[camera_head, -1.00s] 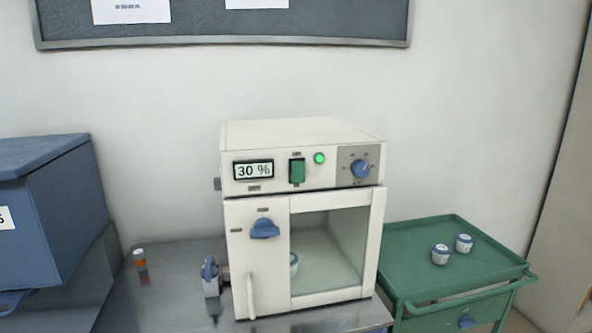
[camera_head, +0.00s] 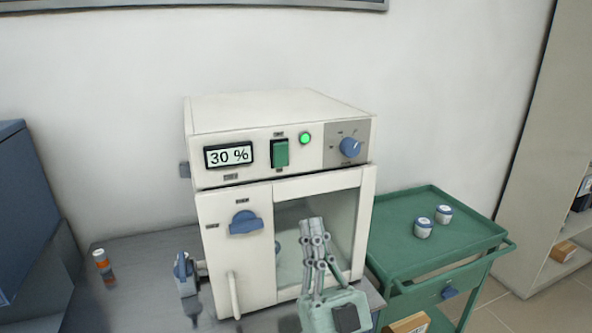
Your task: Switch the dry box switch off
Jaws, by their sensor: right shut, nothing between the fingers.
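The dry box (camera_head: 250,184) is a white cabinet on the metal table. Its switch (camera_head: 280,153) is a green rocker on the upper panel, between the display (camera_head: 229,155) reading 30 % and a lit green lamp (camera_head: 305,138). My right gripper (camera_head: 314,222) points up in front of the glass door, below the switch and a little to its right. It is shut and empty, apart from the switch. My left gripper is not in view.
A blue dial (camera_head: 350,147) sits right of the lamp and a blue door knob (camera_head: 245,223) below the display. A green cart (camera_head: 400,240) with two small jars stands at the right.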

